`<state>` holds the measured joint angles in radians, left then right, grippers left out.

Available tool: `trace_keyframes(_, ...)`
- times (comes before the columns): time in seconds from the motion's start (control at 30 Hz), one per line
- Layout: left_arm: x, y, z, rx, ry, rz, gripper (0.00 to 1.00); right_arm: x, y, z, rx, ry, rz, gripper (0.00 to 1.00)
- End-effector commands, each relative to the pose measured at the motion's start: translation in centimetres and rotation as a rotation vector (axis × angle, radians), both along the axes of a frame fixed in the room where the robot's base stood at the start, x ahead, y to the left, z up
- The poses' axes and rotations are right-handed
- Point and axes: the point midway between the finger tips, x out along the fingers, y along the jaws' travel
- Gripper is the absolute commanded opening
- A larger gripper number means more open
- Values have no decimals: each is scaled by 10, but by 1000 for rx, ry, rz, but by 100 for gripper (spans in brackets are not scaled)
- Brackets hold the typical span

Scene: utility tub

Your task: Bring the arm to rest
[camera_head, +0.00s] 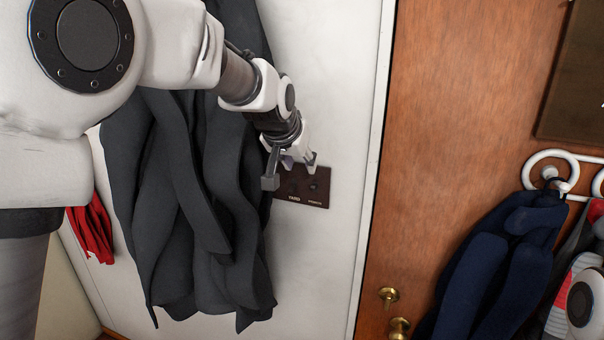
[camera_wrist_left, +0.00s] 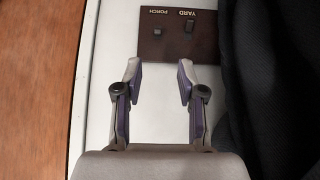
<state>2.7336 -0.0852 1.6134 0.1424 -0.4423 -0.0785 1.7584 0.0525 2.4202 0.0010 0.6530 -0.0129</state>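My left arm (camera_head: 180,40) reaches in from the upper left. Its gripper (camera_head: 290,172) is at a dark brown switch plate (camera_head: 303,190) on the white wall. The left wrist view shows the gripper (camera_wrist_left: 160,72) with its two fingers apart and nothing between them. Past the fingertips is the same plate (camera_wrist_left: 174,47), with two small dark switches labelled YARD (camera_wrist_left: 189,25) and PORCH (camera_wrist_left: 158,31). In the head view the gripper hides part of the plate. Whether a finger touches the plate, I cannot tell. My right gripper does not show.
A dark grey garment (camera_head: 200,200) hangs beside the gripper on the left. A red cloth (camera_head: 92,230) hangs further left. Right of the wall is a brown wooden door (camera_head: 450,90) with brass knobs (camera_head: 388,297). A blue garment (camera_head: 500,265) hangs from a white ring (camera_head: 550,160) at the right.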

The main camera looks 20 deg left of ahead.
Motion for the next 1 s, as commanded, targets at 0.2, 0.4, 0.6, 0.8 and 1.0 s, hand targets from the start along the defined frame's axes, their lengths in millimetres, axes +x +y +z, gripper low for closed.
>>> trace_keyframes(0.2, -10, 1, 10, 0, 1, 0, 40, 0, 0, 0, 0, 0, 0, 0)
trace_keyframes(0.4, -9, 1, 10, 0, 1, 0, 40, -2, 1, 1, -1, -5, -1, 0)
trace_keyframes(0.6, -9, 1, 2, 0, 10, 0, 40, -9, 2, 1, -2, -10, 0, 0)
trace_keyframes(0.8, -5, 3, -114, -8, 162, 4, 40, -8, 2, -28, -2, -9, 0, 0)
trace_keyframes(1.0, -49, 12, -293, -18, 444, 16, 40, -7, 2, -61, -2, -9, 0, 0)
